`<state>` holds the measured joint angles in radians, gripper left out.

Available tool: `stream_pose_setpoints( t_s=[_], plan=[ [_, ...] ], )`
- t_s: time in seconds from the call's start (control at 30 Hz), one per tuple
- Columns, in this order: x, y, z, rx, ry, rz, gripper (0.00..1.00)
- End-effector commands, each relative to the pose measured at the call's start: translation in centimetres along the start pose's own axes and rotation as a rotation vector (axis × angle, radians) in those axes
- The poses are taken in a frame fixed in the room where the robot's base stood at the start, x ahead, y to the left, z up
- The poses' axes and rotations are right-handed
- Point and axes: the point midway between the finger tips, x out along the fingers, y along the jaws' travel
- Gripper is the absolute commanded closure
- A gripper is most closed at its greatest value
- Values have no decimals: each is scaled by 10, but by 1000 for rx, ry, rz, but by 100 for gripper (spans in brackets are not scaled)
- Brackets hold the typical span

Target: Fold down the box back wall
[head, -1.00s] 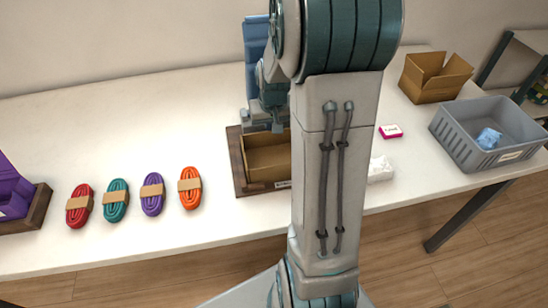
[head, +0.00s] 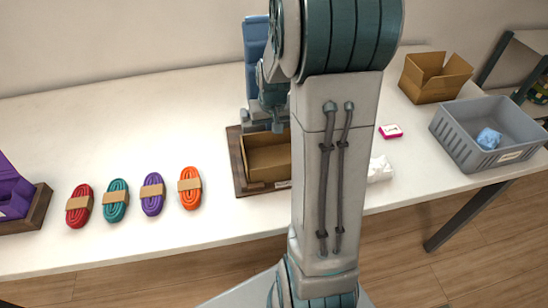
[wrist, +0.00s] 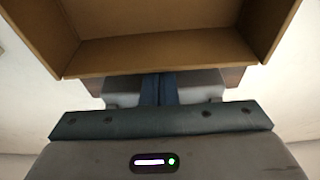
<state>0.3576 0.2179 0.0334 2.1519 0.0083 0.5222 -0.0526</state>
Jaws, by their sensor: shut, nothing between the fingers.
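The brown cardboard box (head: 267,162) sits open in a dark wooden tray (head: 240,178) on the table. My arm hides its right side in the head view. In the wrist view the box (wrist: 160,52) fills the top, with side walls standing left and right and a brown panel nearest my gripper. I cannot tell how far that back panel is tilted. My gripper (wrist: 159,88) is shut and empty, its blue fingers together close by the panel's edge. Contact is unclear. In the head view my gripper (head: 277,122) is at the box's back side.
Red, teal, purple and orange cord bundles (head: 190,188) lie left of the tray. A purple box (head: 15,190) stands in another tray at far left. At right are a pink-and-white item (head: 391,131), a white packet (head: 380,169), a grey crate (head: 470,150) and an open cardboard box (head: 434,80).

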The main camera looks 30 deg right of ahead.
Motion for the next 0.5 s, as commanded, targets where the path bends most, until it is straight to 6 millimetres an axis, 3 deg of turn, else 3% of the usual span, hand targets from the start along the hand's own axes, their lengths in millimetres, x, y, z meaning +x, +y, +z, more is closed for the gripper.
stream_pose_setpoints(
  t_s=[0.5],
  plan=[
    [-2, 0, 6, 0, 1, 0, 100]
  ],
)
